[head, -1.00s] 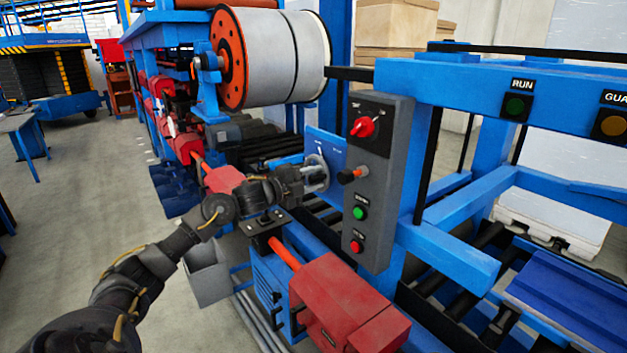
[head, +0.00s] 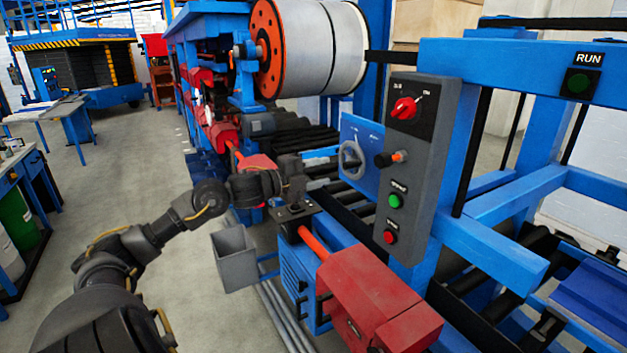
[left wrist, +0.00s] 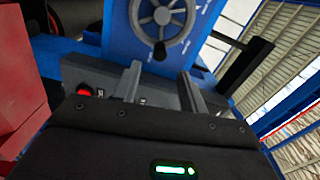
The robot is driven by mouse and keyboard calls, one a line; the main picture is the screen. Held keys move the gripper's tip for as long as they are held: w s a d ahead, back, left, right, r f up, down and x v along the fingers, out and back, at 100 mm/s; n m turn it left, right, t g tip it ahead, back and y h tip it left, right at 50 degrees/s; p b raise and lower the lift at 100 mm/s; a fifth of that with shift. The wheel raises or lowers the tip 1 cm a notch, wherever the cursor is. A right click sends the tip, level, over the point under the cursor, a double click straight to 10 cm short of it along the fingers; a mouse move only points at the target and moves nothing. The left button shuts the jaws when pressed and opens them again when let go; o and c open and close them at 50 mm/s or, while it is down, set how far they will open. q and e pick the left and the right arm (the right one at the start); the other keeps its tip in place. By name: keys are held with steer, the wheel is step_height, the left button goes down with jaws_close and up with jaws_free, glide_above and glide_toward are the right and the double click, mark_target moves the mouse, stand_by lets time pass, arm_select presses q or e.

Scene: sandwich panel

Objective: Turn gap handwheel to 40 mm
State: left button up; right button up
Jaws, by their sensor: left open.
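The gap handwheel (head: 351,158) is a grey spoked wheel on a blue plate (head: 362,130), left of the grey control box. It also shows at the top of the left wrist view (left wrist: 163,20), with a dark knob on its lower rim. White marks on the plate are too small to read. My left gripper (head: 303,172) is left of the wheel and apart from it. In the left wrist view its two fingers (left wrist: 160,84) are spread, with nothing between them, and the wheel lies beyond them. My right gripper is not in view.
The grey control box (head: 420,165) carries a red selector, an orange-tipped knob, and green and red buttons, just right of the wheel. A red housing (head: 375,300) and a grey bin (head: 234,258) lie below my arm. Blue frame beams (head: 500,265) stand at right.

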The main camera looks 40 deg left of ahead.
arm_select(q)
steer(key=shift+v, duration=0.9)
